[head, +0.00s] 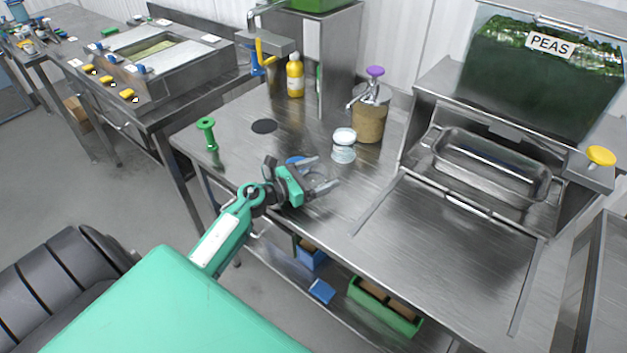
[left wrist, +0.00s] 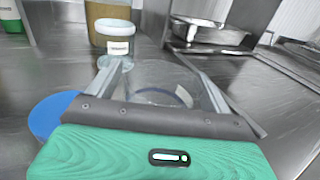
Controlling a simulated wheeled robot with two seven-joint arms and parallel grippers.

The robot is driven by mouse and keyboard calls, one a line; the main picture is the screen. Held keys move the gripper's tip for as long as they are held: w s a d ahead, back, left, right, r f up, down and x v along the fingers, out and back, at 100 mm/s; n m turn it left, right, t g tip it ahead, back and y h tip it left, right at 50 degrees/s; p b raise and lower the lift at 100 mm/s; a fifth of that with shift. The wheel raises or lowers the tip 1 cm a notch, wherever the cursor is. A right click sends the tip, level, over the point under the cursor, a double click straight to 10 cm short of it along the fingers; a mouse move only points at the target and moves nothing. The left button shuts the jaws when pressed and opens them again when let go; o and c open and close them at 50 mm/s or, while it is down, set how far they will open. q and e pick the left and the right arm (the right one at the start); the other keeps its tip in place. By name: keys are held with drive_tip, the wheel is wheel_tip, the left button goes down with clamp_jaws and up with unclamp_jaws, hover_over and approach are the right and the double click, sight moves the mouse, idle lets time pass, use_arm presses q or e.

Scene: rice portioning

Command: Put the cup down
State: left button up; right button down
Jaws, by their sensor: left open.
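My left gripper (head: 322,178) reaches in low over the steel table (head: 235,125) near its front edge. Its jaws are open. A clear, see-through cup (left wrist: 165,80) is between the two fingers (left wrist: 165,88) in the left wrist view, its round base seeming to be on or just above the table. I cannot tell whether a finger touches it. In the head view the cup is too faint to make out clearly. My right gripper is in neither view.
A blue disc (head: 297,160) lies beside the gripper. A white-lidded jar (head: 344,146) and a brown dispenser (head: 370,112) with a purple top stand behind. A green stand (head: 207,133) is at left. A steel pan (head: 490,166) sits under the PEAS hopper (head: 545,65).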

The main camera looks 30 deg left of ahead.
use_arm(q)
drive_tip(key=c, duration=1.1)
